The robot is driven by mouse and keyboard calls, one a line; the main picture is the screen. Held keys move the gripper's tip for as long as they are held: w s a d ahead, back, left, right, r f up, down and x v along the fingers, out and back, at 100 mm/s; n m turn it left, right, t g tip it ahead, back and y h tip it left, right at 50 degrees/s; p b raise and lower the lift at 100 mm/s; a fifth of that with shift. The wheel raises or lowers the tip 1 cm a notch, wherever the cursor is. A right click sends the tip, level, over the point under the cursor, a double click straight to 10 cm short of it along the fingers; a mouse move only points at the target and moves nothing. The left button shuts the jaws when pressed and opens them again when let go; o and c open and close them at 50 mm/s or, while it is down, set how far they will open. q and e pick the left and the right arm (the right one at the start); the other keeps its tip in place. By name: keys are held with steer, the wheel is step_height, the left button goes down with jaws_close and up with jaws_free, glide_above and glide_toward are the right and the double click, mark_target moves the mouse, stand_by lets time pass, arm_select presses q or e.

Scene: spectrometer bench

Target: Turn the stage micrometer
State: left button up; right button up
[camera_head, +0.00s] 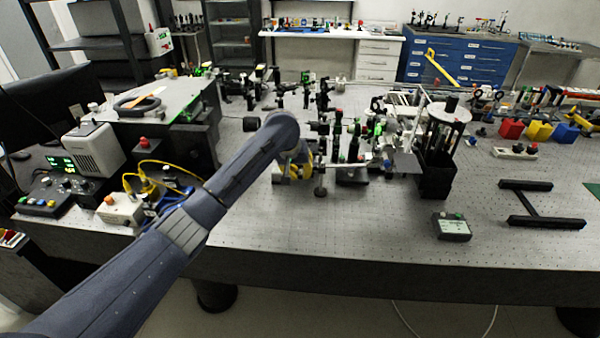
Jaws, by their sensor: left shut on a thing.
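My left arm reaches in from the lower left across the bench. My left gripper (308,168), with yellow parts showing, is at the left side of the optical stage (352,172). It is shut on the stage micrometer, which is small and mostly hidden behind the wrist and fingers. The stage carries dark posts with green and red parts. My right gripper is not in view.
Optical mounts crowd the bench behind the stage. Yellow and blue cables (160,185) lie at left. The perforated bench top (330,225) is clear in front.

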arm_select(q)
jaws_close()
steer(key=shift+y, duration=0.7)
steer(key=o, duration=0.8)
jaws_free()
steer(key=shift+o, duration=0.2)
steer(key=shift+r, duration=0.1)
steer(key=d+v, duration=0.1)
steer(key=v, duration=1)
steer(key=shift+s+a+r, duration=0.2)
steer(key=shift+a+r, duration=0.15)
steer(key=shift+a, duration=0.15)
steer(key=shift+c, duration=0.2)
